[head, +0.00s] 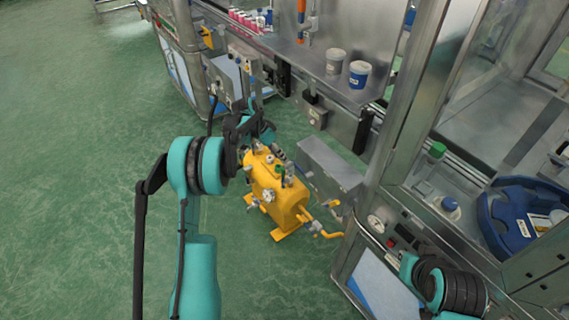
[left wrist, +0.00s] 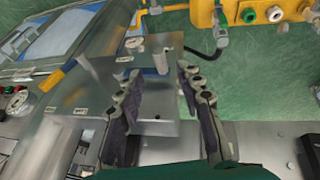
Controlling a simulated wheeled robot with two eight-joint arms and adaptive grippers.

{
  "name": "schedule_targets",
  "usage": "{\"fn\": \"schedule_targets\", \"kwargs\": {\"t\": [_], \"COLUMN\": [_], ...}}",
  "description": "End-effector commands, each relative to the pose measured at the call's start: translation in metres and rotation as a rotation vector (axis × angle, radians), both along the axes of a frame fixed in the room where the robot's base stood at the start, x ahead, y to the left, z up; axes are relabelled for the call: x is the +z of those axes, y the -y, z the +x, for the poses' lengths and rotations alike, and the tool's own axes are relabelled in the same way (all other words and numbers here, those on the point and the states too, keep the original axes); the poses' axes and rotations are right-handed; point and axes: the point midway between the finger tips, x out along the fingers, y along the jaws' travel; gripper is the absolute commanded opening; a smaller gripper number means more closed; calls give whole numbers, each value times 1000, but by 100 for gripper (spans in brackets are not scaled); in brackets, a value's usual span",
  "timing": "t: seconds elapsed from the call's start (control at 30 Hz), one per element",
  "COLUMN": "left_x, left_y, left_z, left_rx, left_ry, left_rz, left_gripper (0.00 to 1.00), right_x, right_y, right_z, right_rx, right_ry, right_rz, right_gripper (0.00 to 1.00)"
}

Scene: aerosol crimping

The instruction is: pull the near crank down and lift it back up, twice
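My left gripper (head: 248,118) is above the yellow tank, beside the front of the steel machine; its fingers are hard to make out in the head view. In the left wrist view the left gripper (left wrist: 158,82) is open, its two dark fingers spread apart. A short grey cylinder (left wrist: 160,61) stands beyond and between the fingertips, apart from them; I cannot tell whether it is the near crank's grip. No crank is clearly recognisable in the head view. My right arm shows at the lower right, but its gripper is out of view.
A yellow tank (head: 282,196) with valves stands on the green floor below my left arm. A grey steel box (head: 330,166) juts from the machine to the right. Two tubs (head: 358,74) stand on the steel shelf (head: 310,62). Open floor lies to the left.

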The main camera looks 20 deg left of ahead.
Motion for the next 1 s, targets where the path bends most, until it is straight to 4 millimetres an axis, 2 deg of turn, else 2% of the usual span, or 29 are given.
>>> {"fn": "schedule_targets", "kwargs": {"t": [0.03,0.23,0.37,0.57,0.6,0.7,0.73,1.0], "left_x": [-11,-40,-47,-47,-47,-47,-47,-47], "left_y": [4,16,20,20,20,20,20,19], "left_z": [2,8,10,10,10,10,10,10], "left_rx": [0,-1,1,1,1,1,1,1], "left_ry": [0,0,0,0,0,0,0,-3], "left_rz": [0,1,0,1,1,1,1,-4], "left_gripper": [37,37,37,37,31,5,0,0], "right_x": [-6,-17,-19,-18,-18,-18,-18,-18], "right_y": [0,0,0,0,0,0,0,0], "right_z": [0,0,0,0,0,0,0,0], "right_rx": [0,0,0,0,0,0,0,0], "right_ry": [0,0,0,0,0,0,0,0], "right_rz": [0,0,0,0,0,0,0,0], "right_gripper": [0,0,0,0,0,0,0,0]}}
